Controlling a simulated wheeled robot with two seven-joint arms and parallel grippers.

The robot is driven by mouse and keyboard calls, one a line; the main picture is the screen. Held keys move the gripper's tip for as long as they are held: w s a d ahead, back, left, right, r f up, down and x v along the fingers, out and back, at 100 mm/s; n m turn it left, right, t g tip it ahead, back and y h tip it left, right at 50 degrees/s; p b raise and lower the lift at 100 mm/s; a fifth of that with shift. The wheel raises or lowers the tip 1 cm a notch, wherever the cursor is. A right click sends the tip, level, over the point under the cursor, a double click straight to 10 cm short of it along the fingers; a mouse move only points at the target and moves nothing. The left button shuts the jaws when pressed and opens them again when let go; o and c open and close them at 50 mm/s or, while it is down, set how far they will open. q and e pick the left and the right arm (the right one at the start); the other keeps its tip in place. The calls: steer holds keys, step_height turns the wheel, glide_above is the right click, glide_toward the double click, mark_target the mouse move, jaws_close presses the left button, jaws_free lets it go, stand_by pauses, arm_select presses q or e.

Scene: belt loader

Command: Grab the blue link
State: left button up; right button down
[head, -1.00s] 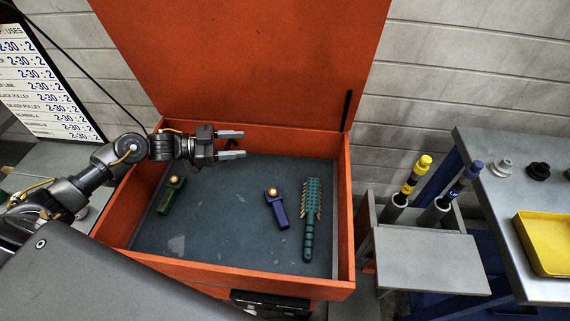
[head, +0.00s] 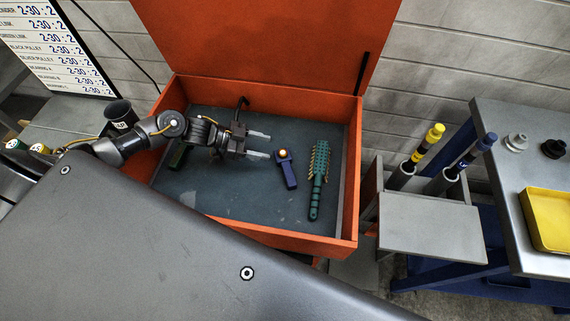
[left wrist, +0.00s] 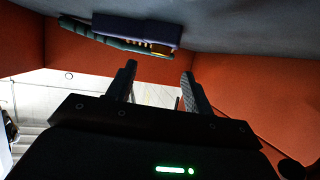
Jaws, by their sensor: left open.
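The blue link (head: 288,172) lies on the dark floor of the open orange box (head: 296,239), with a pale orange-lit round end towards the back. My left gripper (head: 259,144) is open and empty over the box, just left of the link and apart from it. In the left wrist view the blue link (left wrist: 136,30) shows at the top, beyond the open fingers (left wrist: 158,82). A green link (head: 180,155) lies at the box's left, partly hidden by my left arm. My right gripper is not in view.
A teal brush with bristles (head: 317,180) lies in the box, right of the blue link. The raised orange lid (head: 270,40) stands behind. To the right are a grey holder (head: 430,222) with yellow and blue tubes and a table with a yellow tray (head: 548,220). A black cup (head: 121,115) stands left.

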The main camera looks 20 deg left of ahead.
mark_target(285, 152)
arm_select(q)
steer(key=p+x, duration=0.1)
steer(key=x, duration=0.3)
steer(key=shift+d+f+p, duration=0.2)
steer(key=shift+d+p, duration=0.05)
steer(key=shift+p, duration=0.15)
steer(key=shift+w+d+f, duration=0.15)
steer(key=shift+d+f, duration=0.05)
steer(key=shift+c, duration=0.4)
steer(key=shift+r, duration=0.1)
jaws_close()
